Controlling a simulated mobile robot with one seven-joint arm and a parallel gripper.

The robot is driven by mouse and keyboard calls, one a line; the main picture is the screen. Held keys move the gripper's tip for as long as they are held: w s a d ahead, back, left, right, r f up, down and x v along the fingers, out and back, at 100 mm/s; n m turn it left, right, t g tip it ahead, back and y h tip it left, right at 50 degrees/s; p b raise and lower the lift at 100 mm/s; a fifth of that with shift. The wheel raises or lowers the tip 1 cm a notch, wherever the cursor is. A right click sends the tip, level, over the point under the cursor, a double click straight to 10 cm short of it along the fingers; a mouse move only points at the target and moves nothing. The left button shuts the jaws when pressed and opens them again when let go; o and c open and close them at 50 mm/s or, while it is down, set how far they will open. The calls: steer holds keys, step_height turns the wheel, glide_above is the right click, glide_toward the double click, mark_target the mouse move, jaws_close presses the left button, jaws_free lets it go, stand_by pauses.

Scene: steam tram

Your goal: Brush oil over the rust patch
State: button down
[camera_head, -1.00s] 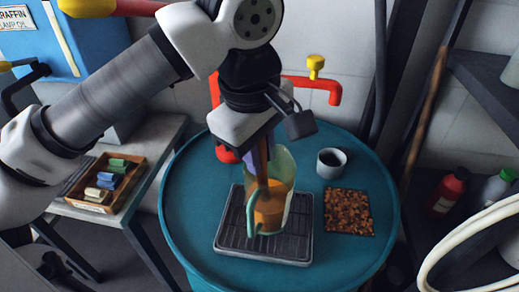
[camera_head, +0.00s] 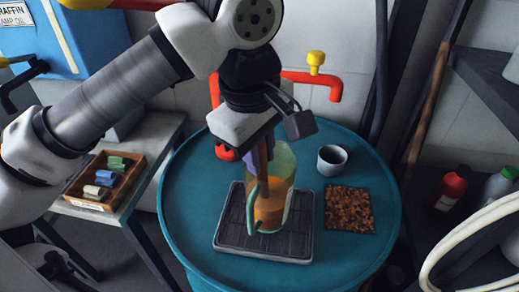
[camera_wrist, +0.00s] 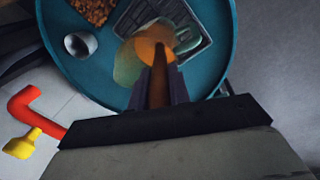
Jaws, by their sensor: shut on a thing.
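A translucent green jug (camera_head: 283,160) with a handle and orange oil (camera_head: 270,212) inside stands on a dark ribbed tray (camera_head: 232,240) on a round blue top. My gripper (camera_head: 262,158) is above the jug, shut on a brown stick-like brush (camera_head: 263,182). The brush reaches down into the jug, and its lower end is hidden. In the wrist view the brush (camera_wrist: 158,85) runs from between my fingers towards the orange oil (camera_wrist: 154,45). The rust patch (camera_head: 349,209), a mottled brown square, lies flat to the right of the tray, apart from my gripper.
A grey cup (camera_head: 332,160) stands behind the rust patch. A red pipe with a yellow knob (camera_head: 316,58) is at the back. A wooden box (camera_head: 88,203) of coloured pieces sits on the left bench. A red bottle (camera_head: 450,188) is on the right shelf. The blue top's front is clear.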

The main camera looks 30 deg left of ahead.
steer(key=shift+f+b, duration=0.35)
steer(key=shift+f, duration=0.05)
stand_by(0.7)
step_height(320, 180, up, 20)
steer(key=p, duration=1.4)
steer(key=shift+p, duration=0.4)
steer(key=shift+s, duration=0.1)
stand_by(0.5)
